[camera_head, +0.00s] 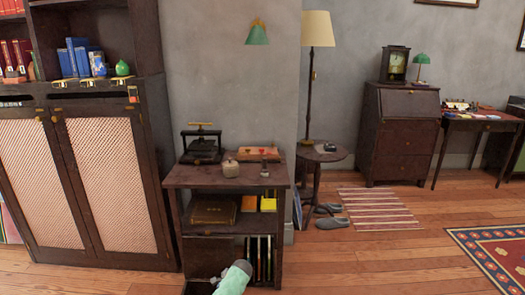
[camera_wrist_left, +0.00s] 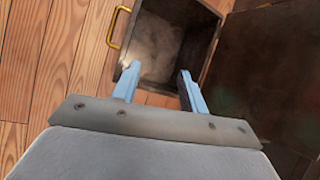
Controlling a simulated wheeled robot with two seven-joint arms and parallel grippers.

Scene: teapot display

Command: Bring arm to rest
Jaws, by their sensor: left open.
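My left gripper (camera_wrist_left: 158,75) is open and shows in the left wrist view, with its two blue fingers apart and nothing between them. Beyond the fingertips is an open dark box or drawer (camera_wrist_left: 210,50) with a brass handle (camera_wrist_left: 118,26) and a pale, empty-looking inside. I cannot tell whether the fingers touch it. In the head view, a pale green part of my arm (camera_head: 235,278) shows at the bottom edge, in front of the low cabinet. The gripper itself is not visible there. My right gripper is in neither view.
A tall cupboard (camera_head: 150,150) stands left. A round side table (camera_head: 322,153) stands right. Wooden floor (camera_head: 400,262) is free at right.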

